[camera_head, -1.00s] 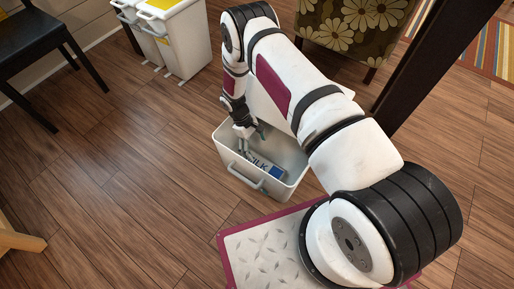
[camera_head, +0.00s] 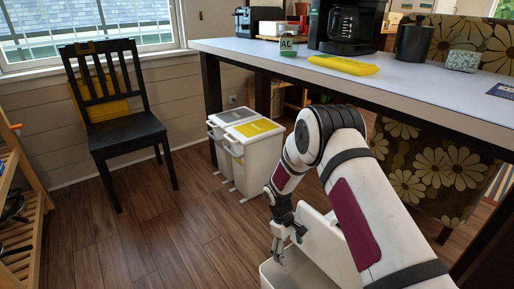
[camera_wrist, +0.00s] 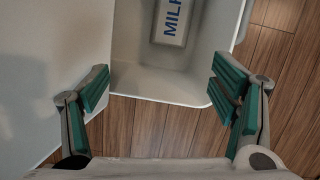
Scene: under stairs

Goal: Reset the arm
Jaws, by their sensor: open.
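My gripper (camera_head: 289,249) is open and empty, pointing down over the open pale grey bin (camera_head: 268,271). In the wrist view my gripper's (camera_wrist: 162,86) two green-padded fingers are spread wide, with nothing between them but the near wall of the bin (camera_wrist: 160,86) and the floor below. A milk carton (camera_wrist: 172,22) lies inside the bin at the top of the wrist view, its blue lettering partly cut off and clear of the fingers. My arm hides part of the bin in the head view, and the carton is not visible there.
A counter (camera_head: 400,76) with a coffee maker (camera_head: 347,24), a yellow packet (camera_head: 343,65) and a dark canister (camera_head: 413,43) stands behind my arm. White waste bins (camera_head: 250,150) stand beneath its left end. A black chair (camera_head: 127,130) stands left. Floor between is clear.

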